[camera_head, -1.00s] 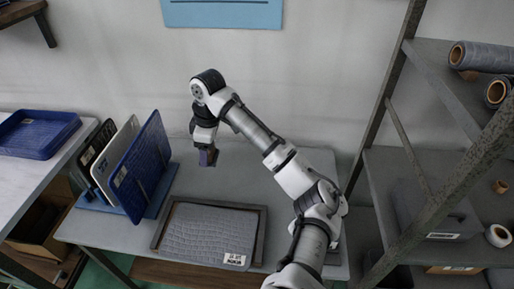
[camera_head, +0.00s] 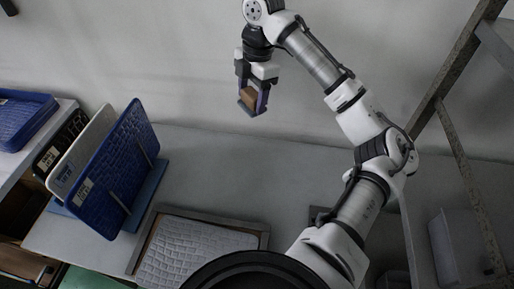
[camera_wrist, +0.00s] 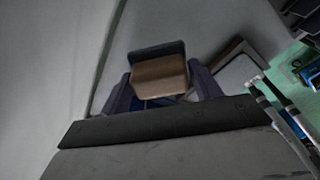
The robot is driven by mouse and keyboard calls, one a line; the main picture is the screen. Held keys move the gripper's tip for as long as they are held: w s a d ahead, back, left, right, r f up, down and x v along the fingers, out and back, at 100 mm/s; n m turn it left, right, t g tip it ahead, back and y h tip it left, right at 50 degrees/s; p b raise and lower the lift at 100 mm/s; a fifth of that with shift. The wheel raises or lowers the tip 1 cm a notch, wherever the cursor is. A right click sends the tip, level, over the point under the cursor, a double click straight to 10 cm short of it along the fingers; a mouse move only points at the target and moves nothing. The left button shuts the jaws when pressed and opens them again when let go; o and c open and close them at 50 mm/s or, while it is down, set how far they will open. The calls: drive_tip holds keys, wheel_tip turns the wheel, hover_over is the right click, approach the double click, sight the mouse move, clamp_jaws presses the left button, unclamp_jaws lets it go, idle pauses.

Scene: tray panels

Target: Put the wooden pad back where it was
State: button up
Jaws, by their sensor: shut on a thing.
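The wooden pad (camera_head: 249,95) is a small brown block with a dark grey-green layer along one side. My gripper (camera_head: 254,104) is shut on it and holds it in the air above the back of the table, near the wall. In the wrist view the pad (camera_wrist: 160,80) sits between the two purple-grey fingers, its brown face toward the camera and the dark layer on the far side. The fingers hide its ends. No marked spot for the pad can be made out.
A shallow tray with a grey textured panel (camera_head: 185,252) lies at the front. Metal shelving (camera_head: 455,75) stands at right. The table's back middle (camera_head: 215,165) is clear.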

wheel_tip(320, 180, down, 20)
drive_tip(key=shift+f+p, duration=0.1)
drive_tip(key=shift+p, duration=0.65)
drive_tip(key=o, duration=0.9)
drive_tip(key=r, duration=0.4)
drive_tip(key=d+r+b, duration=0.1)
drive_tip(key=r, duration=0.3)
drive_tip(key=w+r+b, duration=0.1)
drive_tip(key=r, duration=0.3)
drive_tip(key=shift+d+r, duration=0.15)
drive_tip(key=shift+d, duration=0.15)
